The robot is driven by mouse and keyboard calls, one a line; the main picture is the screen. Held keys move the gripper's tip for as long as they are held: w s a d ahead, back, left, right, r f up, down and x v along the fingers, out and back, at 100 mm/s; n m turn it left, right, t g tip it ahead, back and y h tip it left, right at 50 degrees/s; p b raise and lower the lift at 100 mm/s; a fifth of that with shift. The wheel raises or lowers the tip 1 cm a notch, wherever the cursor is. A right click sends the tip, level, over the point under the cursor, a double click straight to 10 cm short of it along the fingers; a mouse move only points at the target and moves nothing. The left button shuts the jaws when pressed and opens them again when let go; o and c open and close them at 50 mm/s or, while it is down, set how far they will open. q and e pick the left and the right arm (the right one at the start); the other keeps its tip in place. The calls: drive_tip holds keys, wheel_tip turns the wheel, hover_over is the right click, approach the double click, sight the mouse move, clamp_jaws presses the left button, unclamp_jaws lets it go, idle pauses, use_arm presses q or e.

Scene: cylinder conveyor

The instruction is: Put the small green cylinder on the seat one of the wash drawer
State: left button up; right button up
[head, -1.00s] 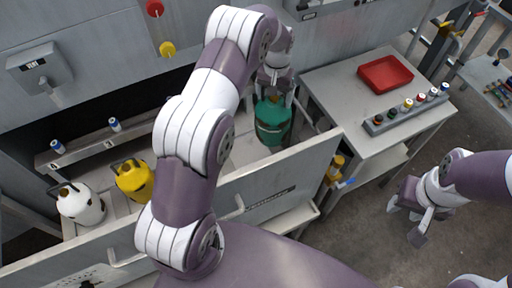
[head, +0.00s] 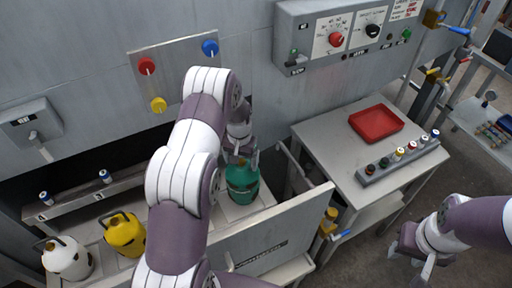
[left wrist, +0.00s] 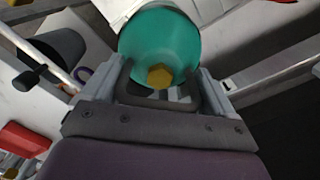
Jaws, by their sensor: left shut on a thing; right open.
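The small green cylinder (head: 243,187) is in the right part of the open wash drawer (head: 285,226), upright in the head view. It also shows from above in the left wrist view (left wrist: 150,38), with a yellow-brown valve on top. My left gripper (head: 240,158) is shut on the handle at its top. I cannot tell whether its base touches the drawer floor. Seat one is not clearly visible; my left arm and the drawer front hide part of the drawer. My right gripper (head: 409,262) is open and empty at the lower right, away from the drawer.
A yellow cylinder (head: 125,237) and a white cylinder (head: 68,262) stand in the drawer's left part. A table (head: 335,150) at the right bears a red tray (head: 376,123) and a rack of small coloured pieces (head: 402,160). A control panel (head: 350,35) is on the wall behind.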

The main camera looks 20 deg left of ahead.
sight(237, 170)
use_arm(q)
drive_tip(key=shift+s+a+f, duration=0.35)
drive_tip(key=shift+s+a, duration=0.1)
drive_tip(key=shift+a, duration=0.2)
wheel_tip(237, 170, down, 3)
drive_tip(key=shift+f+p, duration=0.2)
drive_tip(key=shift+p, duration=0.5)
drive_tip(key=shift+f, duration=0.4)
drive_tip(key=shift+f, duration=0.1)
drive_tip(key=o, duration=1.8)
drive_tip(key=shift+s, duration=0.15)
drive_tip(key=shift+o, duration=0.2)
